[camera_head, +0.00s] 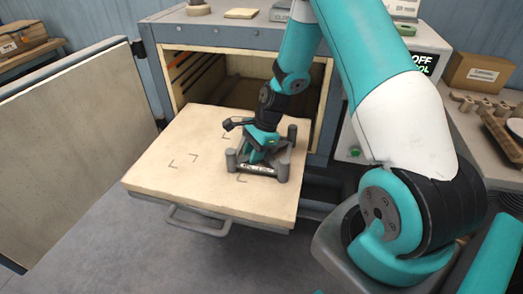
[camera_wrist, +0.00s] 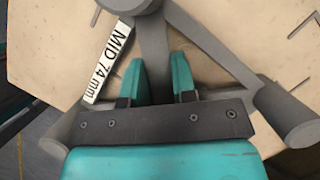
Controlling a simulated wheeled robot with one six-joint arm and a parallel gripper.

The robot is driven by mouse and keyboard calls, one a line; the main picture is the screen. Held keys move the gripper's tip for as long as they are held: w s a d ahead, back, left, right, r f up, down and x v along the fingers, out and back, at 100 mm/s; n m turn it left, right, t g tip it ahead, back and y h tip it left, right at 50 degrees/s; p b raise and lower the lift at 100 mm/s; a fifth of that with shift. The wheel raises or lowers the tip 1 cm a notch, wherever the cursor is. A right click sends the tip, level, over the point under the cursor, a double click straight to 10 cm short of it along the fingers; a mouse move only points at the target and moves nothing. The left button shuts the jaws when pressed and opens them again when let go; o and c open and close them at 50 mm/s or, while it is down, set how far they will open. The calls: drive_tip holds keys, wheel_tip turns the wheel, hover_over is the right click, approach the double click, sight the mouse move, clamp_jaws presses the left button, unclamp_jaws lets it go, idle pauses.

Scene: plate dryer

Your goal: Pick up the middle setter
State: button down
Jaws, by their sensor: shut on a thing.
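The middle setter (camera_head: 258,172) is a dark grey triangular frame with round corner posts, on the pulled-out cream shelf (camera_head: 160,188). In the wrist view the setter (camera_wrist: 222,45) carries a white label (camera_wrist: 109,62) reading "MID 74 mm". My gripper (camera_head: 258,152) reaches down into the setter from above. In the wrist view my gripper (camera_wrist: 160,82) has its two teal fingers on either side of a grey bar of the setter, shut on it. The lower part of the setter is hidden behind the gripper body in the wrist view.
The dryer (camera_head: 245,34) stands open behind the shelf, its door (camera_head: 75,150) swung out at the left. A handle (camera_head: 197,222) is at the shelf's front. Corner marks show on the bare shelf to the left. A bench with a cardboard box (camera_head: 478,72) is at the right.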

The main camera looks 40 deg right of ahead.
wheel_tip(320, 180, up, 27)
drive_tip(key=p, duration=0.9)
drive_tip(key=shift+f, duration=0.1)
